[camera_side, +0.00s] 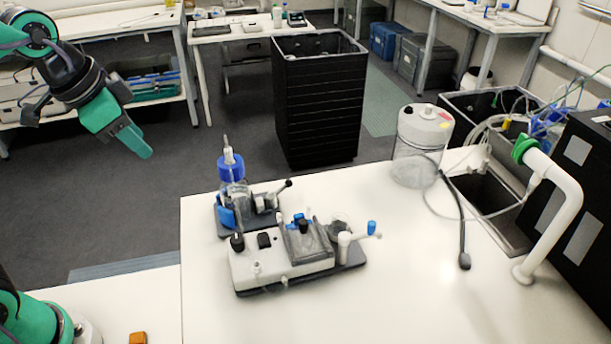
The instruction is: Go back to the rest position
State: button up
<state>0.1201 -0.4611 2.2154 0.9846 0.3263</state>
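My gripper (132,141) is at the upper left, green, at the end of my black and green arm. It hangs in the air over the dark floor, left of the white bench (400,290) and apart from everything on it. The fingers point down and to the right and overlap in this view, so I cannot tell whether they are open or shut. I see no object held at the fingertips.
On the bench stand a white device (272,262) with a grey block, a blue-capped bottle (231,168) on a dark base, a clear container (418,135) and a white curved pipe (568,205). A tall black bin (318,105) stands behind. An orange piece (137,338) lies at the lower left.

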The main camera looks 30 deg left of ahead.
jog(key=s+a+f+n+t, duration=0.1)
jog(key=s+a+f+n, duration=0.2)
jog(key=s+f+n, duration=0.1)
jog(key=s+n, duration=0.1)
jog(key=s, duration=0.1)
jog(key=shift+s+a+y, duration=0.25)
jog(key=shift+s+y, duration=0.05)
jog(key=shift+s, duration=0.05)
jog(key=shift+c, duration=0.2)
